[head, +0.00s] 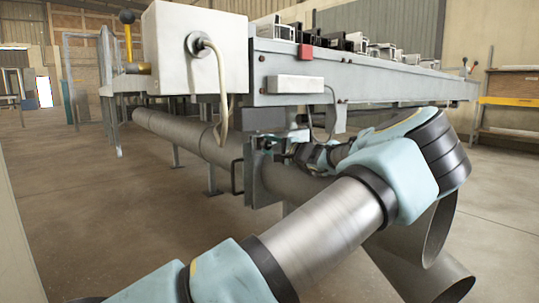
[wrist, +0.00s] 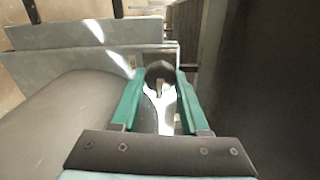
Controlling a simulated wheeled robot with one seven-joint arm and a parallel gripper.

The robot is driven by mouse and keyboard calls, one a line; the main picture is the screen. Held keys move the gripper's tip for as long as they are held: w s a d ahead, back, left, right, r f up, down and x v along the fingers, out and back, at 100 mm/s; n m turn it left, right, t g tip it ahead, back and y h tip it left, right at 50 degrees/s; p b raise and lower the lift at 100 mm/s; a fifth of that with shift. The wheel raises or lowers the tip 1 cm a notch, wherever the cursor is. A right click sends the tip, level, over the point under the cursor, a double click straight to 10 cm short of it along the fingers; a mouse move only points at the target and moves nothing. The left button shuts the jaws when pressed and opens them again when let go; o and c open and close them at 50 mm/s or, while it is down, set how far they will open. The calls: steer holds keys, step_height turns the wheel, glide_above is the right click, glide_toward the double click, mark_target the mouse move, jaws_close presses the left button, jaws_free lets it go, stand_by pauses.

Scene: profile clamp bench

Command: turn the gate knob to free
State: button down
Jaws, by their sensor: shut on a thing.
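The gate knob (wrist: 158,71) shows in the wrist view as a dark rounded piece between the two teal fingertips. My gripper (wrist: 160,78) is shut on it, one finger on each side. In the head view my gripper (head: 306,156) reaches in from the right to the gate plate (head: 262,172) on the duct under the bench. The knob cannot be made out clearly there, as my gripper and wrist cover it. Any marking of the knob's setting is too small to read.
A large grey duct (head: 185,138) runs below the long bench (head: 370,78). A pale control box (head: 195,50) with a hanging cable (head: 222,85) is at the bench's near end. Wide pipe ends (head: 428,240) are close under my arm. The floor at left is clear.

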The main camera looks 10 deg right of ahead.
steer(key=shift+f+n+b, duration=0.15)
steer(key=shift+n+b, duration=0.35)
steer(key=shift+n, duration=0.1)
steer(key=shift+c, duration=2.2)
jaws_free()
steer(key=p+v, duration=0.2)
steer(key=v, duration=0.8)
steer(key=shift+s+d, duration=0.2)
steer(key=shift+s, duration=0.15)
steer(key=shift+s, duration=0.1)
